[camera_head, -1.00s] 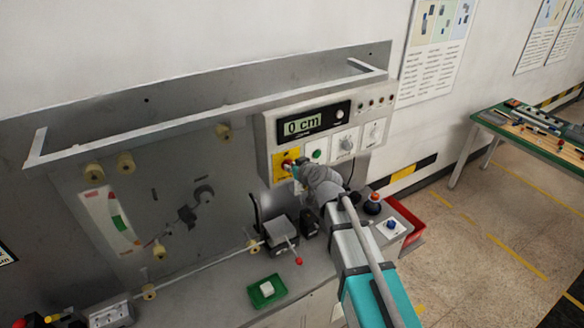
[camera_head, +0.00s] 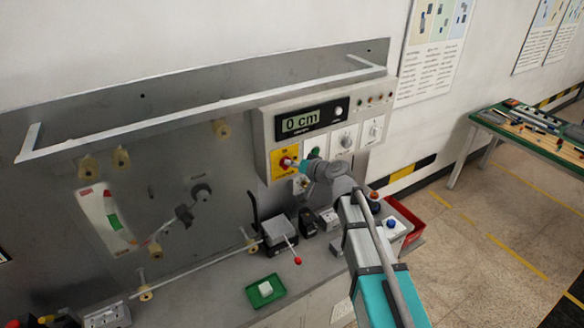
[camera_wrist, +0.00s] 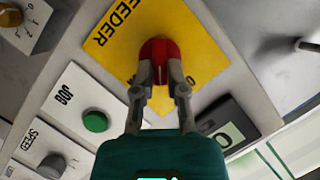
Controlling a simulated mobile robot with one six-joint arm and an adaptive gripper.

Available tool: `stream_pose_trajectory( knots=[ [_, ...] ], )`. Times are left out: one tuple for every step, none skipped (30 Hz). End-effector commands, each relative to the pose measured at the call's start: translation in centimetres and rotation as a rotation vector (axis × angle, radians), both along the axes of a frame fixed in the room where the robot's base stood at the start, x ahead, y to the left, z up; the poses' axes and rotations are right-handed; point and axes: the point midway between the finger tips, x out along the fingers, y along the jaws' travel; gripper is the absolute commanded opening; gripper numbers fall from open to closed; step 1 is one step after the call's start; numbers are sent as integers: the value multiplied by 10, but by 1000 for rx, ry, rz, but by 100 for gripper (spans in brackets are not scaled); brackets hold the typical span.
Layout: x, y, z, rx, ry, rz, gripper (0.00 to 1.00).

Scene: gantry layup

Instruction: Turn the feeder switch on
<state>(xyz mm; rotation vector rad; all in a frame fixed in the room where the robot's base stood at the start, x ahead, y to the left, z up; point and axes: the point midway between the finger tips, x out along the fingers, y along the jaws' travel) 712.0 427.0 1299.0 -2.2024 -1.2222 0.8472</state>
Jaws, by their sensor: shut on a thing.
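The feeder switch is a red knob (camera_wrist: 158,52) on a yellow plate (camera_wrist: 190,32) lettered FEEDER in the wrist view. In the head view the yellow plate (camera_head: 278,168) sits at the lower left of the grey control box (camera_head: 268,128). My gripper (camera_wrist: 160,76) is shut on the red knob, one finger on each side. In the head view my gripper (camera_head: 296,166) reaches the knob from the right. The fingers partly hide the plate's lower lettering, so the knob's setting cannot be told for sure.
A green JOG button (camera_wrist: 95,121) and a SPEED knob (camera_wrist: 53,163) are beside the yellow plate. The box's display (camera_head: 301,120) reads 0 cm.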

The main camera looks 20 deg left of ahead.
Motion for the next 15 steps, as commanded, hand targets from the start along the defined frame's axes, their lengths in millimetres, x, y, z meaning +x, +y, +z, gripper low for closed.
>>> stream_pose_trajectory(
  knots=[
    [-1,0,-5,23,34,6,0],
    [-1,-1,-5,42,55,6,0],
    [0,-1,-6,66,84,6,0],
    [0,-1,-6,85,105,6,0],
    [0,-1,-7,103,127,5,0],
    [0,-1,-7,128,156,6,0],
    [0,-2,-7,146,178,5,0],
    [0,-2,-8,165,198,5,0],
    [0,-2,-8,188,228,5,0],
    [0,-2,-8,207,250,7,0],
    [0,-2,-9,225,272,6,0],
    [1,-2,-9,251,301,6,0],
    [1,-2,-10,268,321,7,0],
    [1,-2,-10,287,344,6,0],
    [0,-2,-11,310,371,7,0]
  ],
)
